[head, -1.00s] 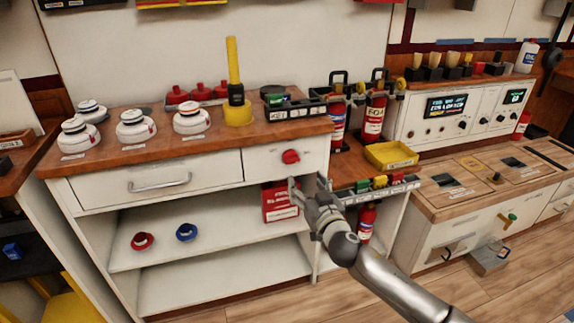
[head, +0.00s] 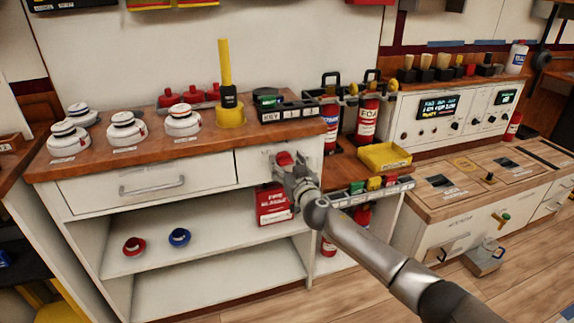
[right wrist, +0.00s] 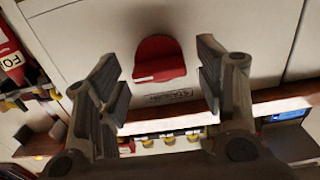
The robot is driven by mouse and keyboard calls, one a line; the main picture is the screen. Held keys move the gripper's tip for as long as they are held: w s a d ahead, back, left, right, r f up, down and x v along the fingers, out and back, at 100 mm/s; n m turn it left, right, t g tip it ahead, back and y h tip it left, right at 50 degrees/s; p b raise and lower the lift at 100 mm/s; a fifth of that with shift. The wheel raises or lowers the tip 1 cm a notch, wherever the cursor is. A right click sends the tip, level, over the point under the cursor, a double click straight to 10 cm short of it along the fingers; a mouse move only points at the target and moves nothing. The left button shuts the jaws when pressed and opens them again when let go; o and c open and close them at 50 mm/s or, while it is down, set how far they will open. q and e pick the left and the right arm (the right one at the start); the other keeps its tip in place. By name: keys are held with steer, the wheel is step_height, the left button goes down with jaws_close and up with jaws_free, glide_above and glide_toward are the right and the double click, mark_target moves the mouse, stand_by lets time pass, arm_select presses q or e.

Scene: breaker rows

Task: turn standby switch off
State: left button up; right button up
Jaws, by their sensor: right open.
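The standby switch is a red knob (head: 284,159) on the white cabinet front, right of the drawer. In the right wrist view the knob (right wrist: 158,58) sits beyond and between my fingers, with a small label (right wrist: 174,92) by it that seems to read STANDBY. My right gripper (head: 283,172) is open just in front of the knob and hides part of it in the head view. In the right wrist view its two fingers (right wrist: 160,88) stand apart either side of the knob, and I see no contact. My left gripper is out of view.
A drawer with a metal handle (head: 152,187) is left of the knob. A red box (head: 273,206) stands on the shelf below. A yellow tray (head: 385,157) and fire extinguishers (head: 367,120) are to the right. The counter (head: 150,143) carries white round detectors (head: 126,130).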

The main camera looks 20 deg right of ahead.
steer(key=shift+w, duration=0.15)
steer(key=c, duration=1)
